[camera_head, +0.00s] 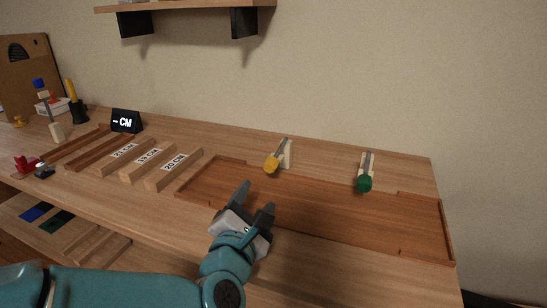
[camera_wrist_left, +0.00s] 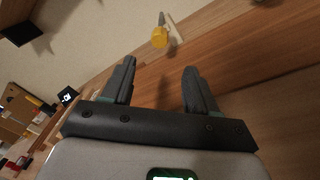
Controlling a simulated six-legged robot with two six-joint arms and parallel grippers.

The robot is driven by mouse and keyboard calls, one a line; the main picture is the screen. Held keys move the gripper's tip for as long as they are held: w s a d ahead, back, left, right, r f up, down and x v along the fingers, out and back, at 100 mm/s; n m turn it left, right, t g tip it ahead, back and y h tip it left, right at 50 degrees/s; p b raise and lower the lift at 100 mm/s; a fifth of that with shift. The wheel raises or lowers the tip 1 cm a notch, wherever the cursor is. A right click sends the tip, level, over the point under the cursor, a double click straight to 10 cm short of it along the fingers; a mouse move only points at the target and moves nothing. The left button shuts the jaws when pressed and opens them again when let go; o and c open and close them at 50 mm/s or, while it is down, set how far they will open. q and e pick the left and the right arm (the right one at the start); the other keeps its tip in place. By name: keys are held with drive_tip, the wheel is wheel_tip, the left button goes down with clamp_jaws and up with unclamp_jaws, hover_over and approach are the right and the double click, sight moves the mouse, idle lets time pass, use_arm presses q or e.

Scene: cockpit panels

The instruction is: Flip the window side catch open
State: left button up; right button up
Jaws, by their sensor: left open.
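Two small levers are at the back of the wooden desk in the head view. One has a yellow knob (camera_head: 271,164) on a grey arm beside a pale block. The other has a green knob (camera_head: 363,184) on a similar arm, farther right. I cannot tell which is the window side catch; no label shows on either. My left gripper (camera_head: 257,196) is open and empty over the brown tray, in front of the yellow-knobbed lever and apart from it. In the left wrist view the yellow knob (camera_wrist_left: 159,37) lies beyond the open fingers (camera_wrist_left: 160,66). My right gripper is not in view.
A shallow brown tray (camera_head: 420,207) with raised edges lies in front of the levers. Labelled wooden blocks (camera_head: 174,168) and a black "CM" sign (camera_head: 126,121) are to the left. A wall shelf (camera_head: 185,6) hangs above. The desk's right end is clear.

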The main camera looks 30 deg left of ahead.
sight(272, 161)
use_arm(q)
drive_tip(key=shift+r+p+x, duration=0.25)
drive_tip(key=shift+p+x, duration=0.85)
drive_tip(key=shift+p, duration=1.2)
drive_tip(key=shift+r+p+x, duration=0.25)
drive_tip(key=shift+p+x, duration=0.8)
drive_tip(key=shift+p, duration=1.2)
drive_tip(key=x, duration=0.7)
drive_tip(key=f+x, duration=0.1)
drive_tip(key=x, duration=0.3)
drive_tip(key=shift+a+p, duration=0.1)
drive_tip(key=shift+p, duration=0.3)
clamp_jaws()
drive_tip(key=shift+r, duration=0.1)
